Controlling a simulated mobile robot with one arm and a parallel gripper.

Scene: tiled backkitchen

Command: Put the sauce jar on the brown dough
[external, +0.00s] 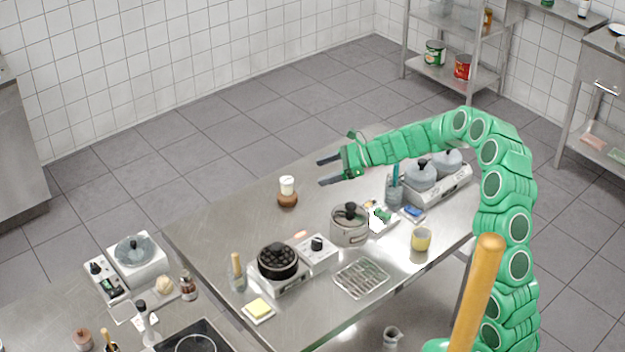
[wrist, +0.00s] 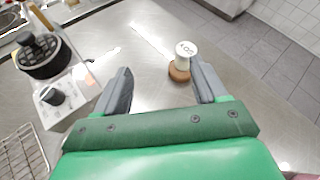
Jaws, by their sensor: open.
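The sauce jar, a small white jar with dark marks on it, stands upright on the far part of the steel table in the external view (external: 287,184). It also shows in the wrist view (wrist: 186,49). Under it is the brown dough, a low round brown lump (external: 287,200), also visible in the wrist view (wrist: 179,73). The jar appears to rest on top of the dough. My gripper (external: 328,171) is open and empty, to the right of the jar and apart from it. In the wrist view its fingers (wrist: 163,86) are spread, with jar and dough beyond them, closer to the right finger.
A steel pot (external: 349,225), a black pan on a burner (external: 278,262), a wire rack (external: 361,278) and a yellow cup (external: 421,239) stand on the nearer part of the table. Bare steel surrounds the dough (external: 235,215).

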